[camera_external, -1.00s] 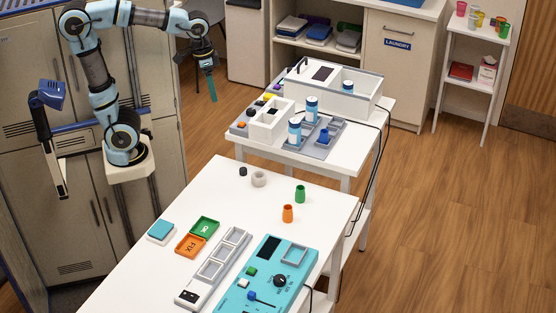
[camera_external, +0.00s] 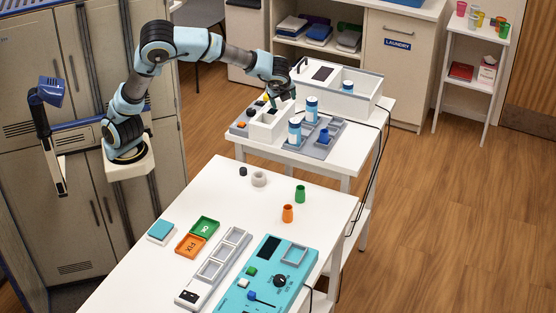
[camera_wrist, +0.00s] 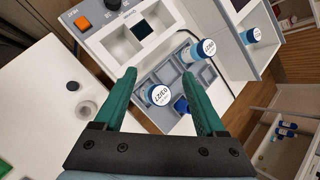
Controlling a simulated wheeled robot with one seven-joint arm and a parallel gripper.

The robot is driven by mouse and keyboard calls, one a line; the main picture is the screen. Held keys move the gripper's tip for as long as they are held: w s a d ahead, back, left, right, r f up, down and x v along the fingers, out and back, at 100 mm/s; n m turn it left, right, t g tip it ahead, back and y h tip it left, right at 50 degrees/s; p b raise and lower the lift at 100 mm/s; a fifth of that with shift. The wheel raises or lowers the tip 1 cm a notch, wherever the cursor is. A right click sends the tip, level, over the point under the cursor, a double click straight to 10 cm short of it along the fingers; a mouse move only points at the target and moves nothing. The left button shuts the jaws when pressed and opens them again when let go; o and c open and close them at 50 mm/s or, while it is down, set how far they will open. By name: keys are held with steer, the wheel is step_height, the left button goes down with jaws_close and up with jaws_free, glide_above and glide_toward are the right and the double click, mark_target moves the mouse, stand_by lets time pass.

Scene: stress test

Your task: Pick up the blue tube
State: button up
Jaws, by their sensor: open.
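A small blue piece (camera_external: 324,135), the likeliest blue tube, stands in the grey sectioned tray on the far table. In the wrist view the blue piece (camera_wrist: 181,105) is partly hidden behind my right finger. Two white bottles with blue bands, the nearer one (camera_external: 294,131) and the farther one (camera_external: 311,109), stand in the same tray. My gripper (camera_wrist: 159,75) has its green fingers spread wide above the tray, with nothing between their tips. In the external view my gripper (camera_external: 273,98) hangs over the white two-well box, left of the bottles.
The white two-well box (camera_wrist: 112,47) with an orange button stands left of the tray. A white bin (camera_external: 360,101) holding another blue-banded bottle (camera_external: 347,87) is behind. The near table has orange and green cups and a teal panel.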

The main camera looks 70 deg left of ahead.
mark_target(323, 133)
steer(key=w+d+r+m+t+y, duration=0.2)
steer(key=w+d+r+m+t, duration=0.15)
steer(key=d+m, duration=0.2)
steer(key=w+d+r+m+t+y, duration=0.1)
steer(key=w+d+r+m+t, duration=0.15)
steer(key=d+r+m, duration=0.35)
steer(key=shift+n, duration=0.85)
steer(key=w+a+f, duration=0.1)
steer(key=f, duration=0.6)
steer(key=w+a+f+p, duration=0.1)
steer(key=f, duration=0.6)
steer(key=w+a+f, duration=0.1)
steer(key=f, duration=0.6)
steer(key=shift+w+f+p, duration=0.15)
steer(key=shift+w+p, duration=0.15)
steer(key=shift+p, duration=0.05)
steer(key=p+x, duration=0.1)
steer(key=x, duration=0.1)
steer(key=p+x, duration=0.1)
steer(key=x, duration=0.1)
steer(key=shift+w+a+r, duration=0.15)
steer(key=shift+a+r, duration=0.1)
steer(key=shift+r, duration=0.15)
steer(key=shift+w+a+f, duration=0.25)
steer(key=shift+w+f, duration=0.1)
jaws_close()
